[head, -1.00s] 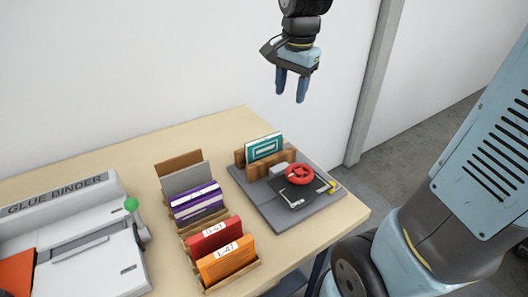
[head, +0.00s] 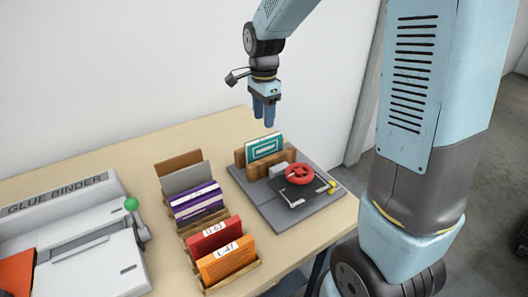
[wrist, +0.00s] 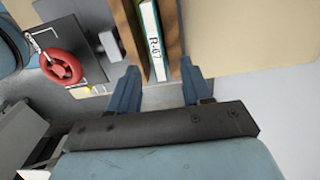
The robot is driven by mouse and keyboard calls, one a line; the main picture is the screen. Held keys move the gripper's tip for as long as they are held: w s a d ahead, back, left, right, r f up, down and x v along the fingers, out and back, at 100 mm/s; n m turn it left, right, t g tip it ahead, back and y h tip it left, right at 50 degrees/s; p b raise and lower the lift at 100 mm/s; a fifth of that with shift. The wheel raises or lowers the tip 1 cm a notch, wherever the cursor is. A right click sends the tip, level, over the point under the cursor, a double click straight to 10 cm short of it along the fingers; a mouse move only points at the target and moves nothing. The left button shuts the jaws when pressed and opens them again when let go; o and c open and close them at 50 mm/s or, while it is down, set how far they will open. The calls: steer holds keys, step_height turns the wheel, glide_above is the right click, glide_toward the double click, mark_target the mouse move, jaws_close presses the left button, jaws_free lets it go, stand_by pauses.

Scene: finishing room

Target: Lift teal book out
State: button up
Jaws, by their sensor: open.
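The teal book (head: 264,147) stands upright between the wooden walls of a press (head: 280,167) on a grey base. In the wrist view the book (wrist: 151,40) shows its spine edge with a white label reading R-67, between two wooden boards. My gripper (head: 264,117) points down just above the book in the head view, apart from it. In the wrist view my gripper (wrist: 158,75) is open and empty, with one finger on each side of the book's line. The book's lower part is hidden by the front wooden board.
A red handwheel (head: 299,173) sits on the grey base plate (head: 305,206) in front of the book. To the left, a wooden rack (head: 242,278) holds several upright books. A glue binder (head: 85,240) stands at far left. The table's back area is clear.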

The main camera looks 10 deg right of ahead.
mark_target(264, 139)
step_height(264, 139, down, 4)
steer(key=shift+r, duration=0.15)
steer(key=shift+s+f, duration=0.2)
steer(key=shift+f, duration=1.1)
steer(key=shift+s+f, duration=0.15)
steer(key=shift+f, duration=1.15)
steer(key=shift+a, duration=0.1)
steer(key=shift+c, duration=0.5)
jaws_close()
